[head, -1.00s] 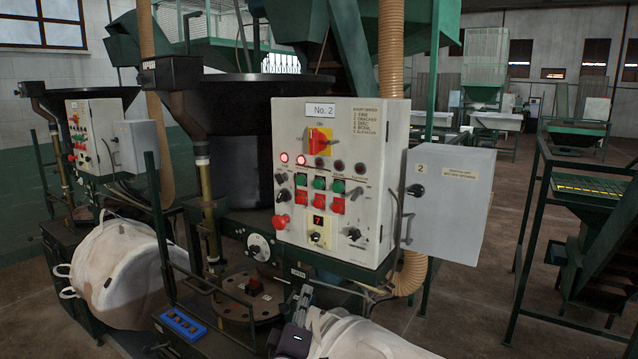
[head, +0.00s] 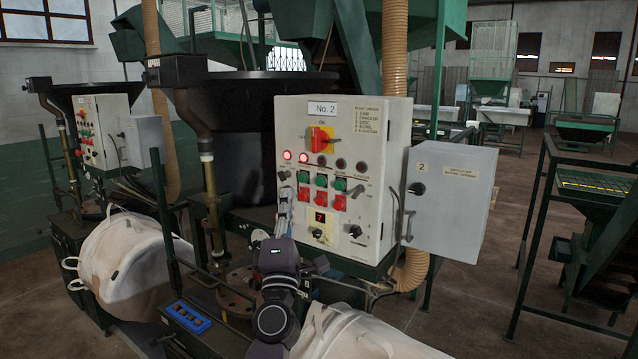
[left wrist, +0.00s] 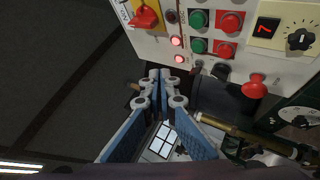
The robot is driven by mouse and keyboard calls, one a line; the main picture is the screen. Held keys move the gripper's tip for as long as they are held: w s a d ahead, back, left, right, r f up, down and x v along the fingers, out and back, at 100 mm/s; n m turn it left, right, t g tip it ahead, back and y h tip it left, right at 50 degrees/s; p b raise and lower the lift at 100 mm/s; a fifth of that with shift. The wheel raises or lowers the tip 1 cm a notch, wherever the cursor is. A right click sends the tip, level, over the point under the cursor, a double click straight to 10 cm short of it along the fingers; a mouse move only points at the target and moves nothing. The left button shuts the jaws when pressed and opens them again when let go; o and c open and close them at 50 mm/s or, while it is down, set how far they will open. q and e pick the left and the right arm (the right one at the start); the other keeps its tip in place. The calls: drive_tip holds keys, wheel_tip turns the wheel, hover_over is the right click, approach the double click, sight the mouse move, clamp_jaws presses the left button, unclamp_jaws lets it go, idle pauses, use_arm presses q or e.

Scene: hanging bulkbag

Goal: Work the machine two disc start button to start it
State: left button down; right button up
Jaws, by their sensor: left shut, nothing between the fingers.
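The machine two panel (head: 262,128) is a pale box marked "No. 2". It has a row of three green buttons above red ones. The middle green button (head: 321,181) lies under the third, unlit lamp; the list on the panel gives disc third. It seems to be the green button near the top of the left wrist view (left wrist: 198,18). My left gripper (head: 285,180) is shut and empty, pointing up near the panel's lower left edge. Its closed tips (left wrist: 163,78) show apart from the buttons in the left wrist view. My right gripper is not in view.
The two leftmost lamps (head: 295,157) are lit red. A red mushroom button (left wrist: 255,88) and selector knobs sit on the panel. A grey box (head: 450,205) juts out at right.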

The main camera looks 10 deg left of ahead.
sight(320, 182)
use_arm(q)
drive_tip(key=shift+w+d+b, duration=0.5)
drive_tip(key=shift+w+b, duration=0.9)
drive_tip(key=shift+w+d+b, duration=0.55)
drive_tip(key=shift+w+b, duration=0.8)
drive_tip(key=shift+b, duration=0.05)
drive_tip(key=shift+w+d+b, duration=0.5)
drive_tip(key=shift+w+b, duration=0.9)
drive_tip(key=shift+w+d+b, duration=0.15)
drive_tip(key=shift+w+b, duration=0.2)
drive_tip(key=shift+w, duration=0.05)
